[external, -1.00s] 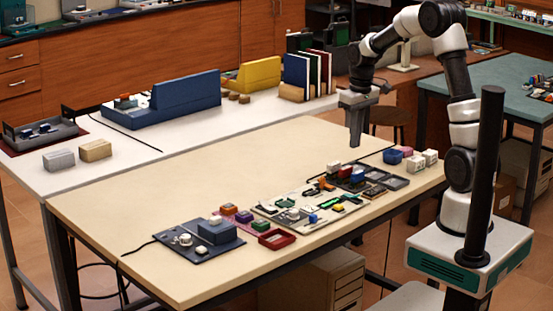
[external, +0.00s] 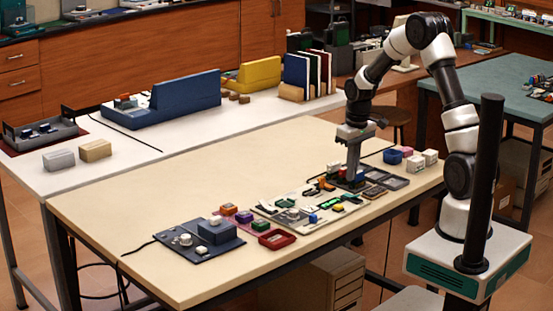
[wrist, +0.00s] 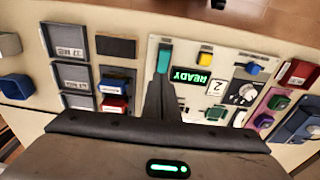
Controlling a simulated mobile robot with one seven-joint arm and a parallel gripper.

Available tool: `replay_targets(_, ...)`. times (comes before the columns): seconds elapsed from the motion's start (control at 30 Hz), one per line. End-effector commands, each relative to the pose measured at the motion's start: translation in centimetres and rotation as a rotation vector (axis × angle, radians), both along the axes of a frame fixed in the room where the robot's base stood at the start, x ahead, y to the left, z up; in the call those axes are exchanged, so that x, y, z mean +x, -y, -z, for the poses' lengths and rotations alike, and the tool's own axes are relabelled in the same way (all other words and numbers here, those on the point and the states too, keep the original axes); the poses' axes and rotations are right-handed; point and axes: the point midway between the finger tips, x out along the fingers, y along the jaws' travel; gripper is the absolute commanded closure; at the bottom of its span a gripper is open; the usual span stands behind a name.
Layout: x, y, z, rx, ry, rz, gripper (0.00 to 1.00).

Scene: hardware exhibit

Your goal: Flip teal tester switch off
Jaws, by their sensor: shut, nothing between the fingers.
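The tester panel (wrist: 228,48) is a pale plate, seen upside down in the wrist view; it also lies on the cream table in the external view (external: 262,207). A teal switch (wrist: 164,57) stands at its left edge in the wrist view, beside a lit green READY display (wrist: 190,78). My gripper (wrist: 162,82) is shut and empty. Its tip points down and appears just short of the teal switch; I cannot tell whether they touch. In the external view my gripper (external: 352,182) is low over the panel's far right end. The switch's position is unclear.
The table's left part (external: 130,215) is clear.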

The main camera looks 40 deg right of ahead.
Motion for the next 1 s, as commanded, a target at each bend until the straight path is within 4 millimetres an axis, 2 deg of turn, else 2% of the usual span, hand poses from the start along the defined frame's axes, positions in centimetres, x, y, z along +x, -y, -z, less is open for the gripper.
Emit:
replay_targets(0.1, -1.1, 0.0, 1.8, 0.000, -0.002, 0.000, 1.00)
replay_targets(0.3, -1.7, 0.0, 3.1, 0.000, 0.000, 0.000, 1.00)
replay_targets(1.0, -2.4, 0.0, 3.8, 0.000, 0.060, 0.001, 1.00)
